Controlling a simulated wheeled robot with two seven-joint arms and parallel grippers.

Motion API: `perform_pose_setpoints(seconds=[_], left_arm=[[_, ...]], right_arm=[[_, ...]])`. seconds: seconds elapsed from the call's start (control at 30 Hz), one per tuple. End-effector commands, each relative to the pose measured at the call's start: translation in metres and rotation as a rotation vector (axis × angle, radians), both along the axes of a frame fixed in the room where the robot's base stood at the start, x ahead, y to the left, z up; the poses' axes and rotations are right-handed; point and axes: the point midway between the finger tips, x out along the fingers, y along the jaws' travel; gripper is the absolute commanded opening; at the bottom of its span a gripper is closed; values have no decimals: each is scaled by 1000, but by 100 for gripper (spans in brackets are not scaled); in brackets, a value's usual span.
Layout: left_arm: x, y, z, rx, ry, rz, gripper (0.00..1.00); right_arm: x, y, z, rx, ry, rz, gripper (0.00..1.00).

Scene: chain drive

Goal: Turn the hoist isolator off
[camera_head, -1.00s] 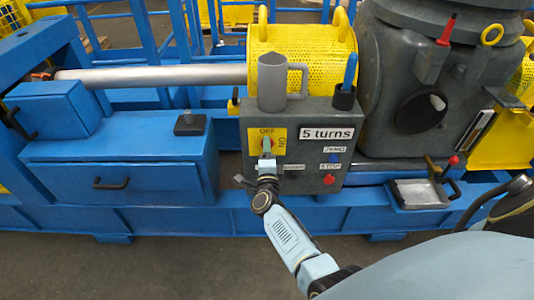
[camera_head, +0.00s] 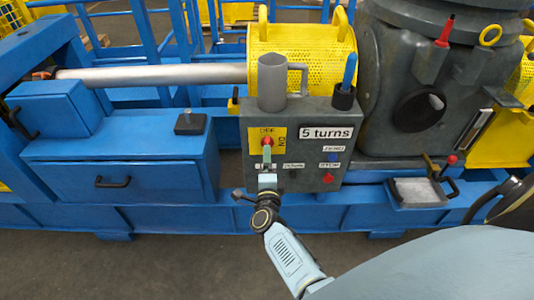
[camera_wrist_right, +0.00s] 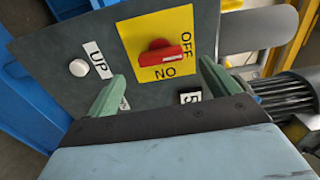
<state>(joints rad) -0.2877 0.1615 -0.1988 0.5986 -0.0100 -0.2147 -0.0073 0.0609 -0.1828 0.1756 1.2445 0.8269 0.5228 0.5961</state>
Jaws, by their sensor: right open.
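The hoist isolator is a red handle (camera_head: 267,141) on a yellow plate (camera_head: 279,148) marked OFF and ON, at the left of the grey control panel (camera_head: 312,177). In the right wrist view the red handle (camera_wrist_right: 165,54) lies along the picture's width, its long end towards the OFF word. ON is below it in that view. My right gripper (camera_head: 267,158) is in front of and just below the handle. In the right wrist view the right gripper (camera_wrist_right: 160,85) is open and empty, its green fingers apart and back from the handle. My left gripper is out of view.
The panel also has a "5 turns" label (camera_head: 326,133), a blue button (camera_head: 333,157), a red stop button (camera_head: 328,179) and a white UP button (camera_wrist_right: 78,68). A grey mug (camera_head: 272,85) and a dark cup (camera_head: 344,96) with a blue-handled tool stand on top.

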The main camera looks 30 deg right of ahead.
Motion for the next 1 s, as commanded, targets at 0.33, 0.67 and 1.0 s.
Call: perform_pose_setpoints(seconds=[0.33,0.67,1.0], left_arm=[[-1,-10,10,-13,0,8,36],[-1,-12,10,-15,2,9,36],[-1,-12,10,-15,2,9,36]], right_arm=[[-59,36,0,-1,2,0,87],[-70,43,0,-1,0,0,87],[-70,43,0,-1,0,0,87]])
